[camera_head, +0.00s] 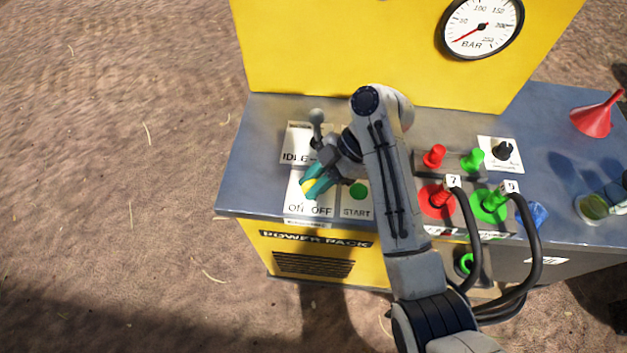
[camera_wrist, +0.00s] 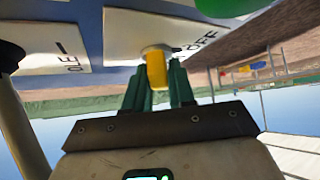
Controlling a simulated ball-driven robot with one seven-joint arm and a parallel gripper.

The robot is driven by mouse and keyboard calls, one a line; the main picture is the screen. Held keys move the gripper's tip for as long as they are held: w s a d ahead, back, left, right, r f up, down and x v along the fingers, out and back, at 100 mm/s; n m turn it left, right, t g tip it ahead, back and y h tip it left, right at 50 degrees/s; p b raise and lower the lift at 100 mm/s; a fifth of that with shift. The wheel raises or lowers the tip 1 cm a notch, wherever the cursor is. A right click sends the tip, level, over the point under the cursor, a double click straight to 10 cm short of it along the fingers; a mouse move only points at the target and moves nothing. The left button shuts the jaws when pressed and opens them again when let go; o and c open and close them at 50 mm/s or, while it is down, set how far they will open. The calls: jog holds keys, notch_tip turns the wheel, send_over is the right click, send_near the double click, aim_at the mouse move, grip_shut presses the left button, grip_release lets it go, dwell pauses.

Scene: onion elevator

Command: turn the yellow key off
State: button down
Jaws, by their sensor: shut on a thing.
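The yellow key (camera_head: 309,185) stands on the white ON/OFF plate (camera_head: 296,207) of the power pack. My gripper (camera_head: 318,183), with teal fingers, reaches down over the plate and is shut on the key. In the wrist view the yellow key (camera_wrist: 156,70) sits between the two teal fingers of my gripper (camera_wrist: 158,85). A black mark beside the key's base points toward the word OFF (camera_wrist: 202,43). My fingers cover part of the key in the head view.
A grey lever (camera_head: 317,118) stands on the IDLE plate behind my gripper. The green START button (camera_head: 358,191) is just right of it. Red and green connectors with black hoses (camera_head: 470,235) lie right of my arm. A pressure gauge (camera_head: 481,27) and red funnel (camera_head: 597,115) are farther off.

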jog(key=c, duration=1)
grip_release()
jog(key=shift+c, duration=0.2)
jog(key=shift+r, duration=0.1)
jog(key=p+v, duration=0.3)
jog(key=v, duration=0.7)
jog(key=shift+d+r+p, duration=0.15)
jog(key=shift+d+p, duration=0.1)
jog(key=shift+p, duration=0.1)
jog(key=shift+w, duration=0.1)
